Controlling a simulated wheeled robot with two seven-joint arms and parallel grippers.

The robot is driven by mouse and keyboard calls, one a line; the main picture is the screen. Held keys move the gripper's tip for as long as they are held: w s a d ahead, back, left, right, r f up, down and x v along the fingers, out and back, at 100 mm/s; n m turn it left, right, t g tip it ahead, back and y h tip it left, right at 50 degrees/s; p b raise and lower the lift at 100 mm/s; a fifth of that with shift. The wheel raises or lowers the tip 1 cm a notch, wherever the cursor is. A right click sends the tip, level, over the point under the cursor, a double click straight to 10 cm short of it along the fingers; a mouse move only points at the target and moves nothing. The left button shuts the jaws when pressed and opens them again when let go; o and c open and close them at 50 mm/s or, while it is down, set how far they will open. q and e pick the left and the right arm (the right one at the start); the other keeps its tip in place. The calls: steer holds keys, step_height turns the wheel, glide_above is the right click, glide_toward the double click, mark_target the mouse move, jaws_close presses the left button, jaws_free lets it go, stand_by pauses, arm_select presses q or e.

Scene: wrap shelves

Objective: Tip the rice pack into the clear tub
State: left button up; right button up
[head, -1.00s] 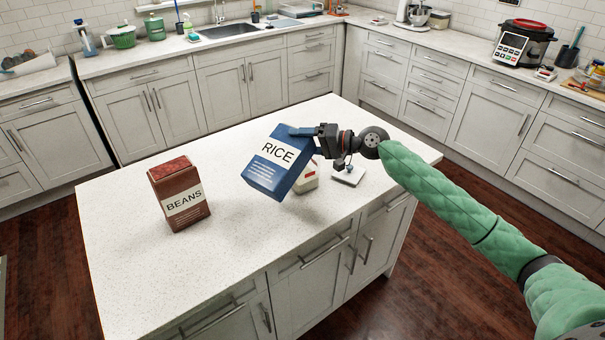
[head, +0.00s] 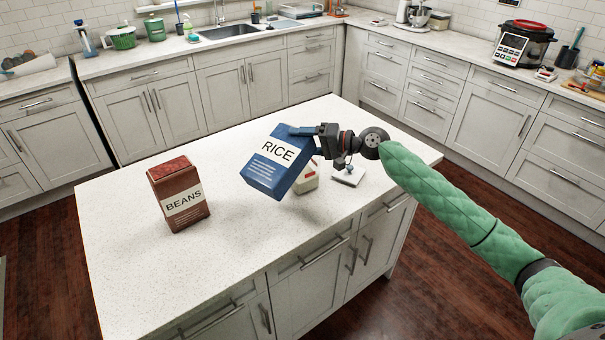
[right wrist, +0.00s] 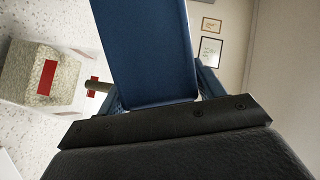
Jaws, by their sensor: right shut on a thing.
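The blue rice pack (head: 276,162) is tilted in the air over the island counter, its RICE label facing me. It also fills the upper middle of the right wrist view (right wrist: 148,50). My right gripper (head: 304,131) is shut on its upper right edge. A small pale box with a red mark (head: 308,180) stands on the counter behind and right of the pack, partly hidden by it. It shows at the left of the right wrist view (right wrist: 60,98). I cannot tell whether it is the clear tub; no other tub shows on the island. My left gripper is out of view.
A brown beans box (head: 180,196) stands upright on the island counter (head: 240,250), left of the rice pack. A small flat pale item (head: 349,175) lies near the right edge.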

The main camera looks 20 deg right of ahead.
steer(key=shift+w+d+m+y+b, duration=0.15)
steer(key=shift+m+y+b, duration=0.15)
steer(key=shift+m+b, duration=0.35)
stand_by(2.5)
steer(key=shift+r, duration=0.1)
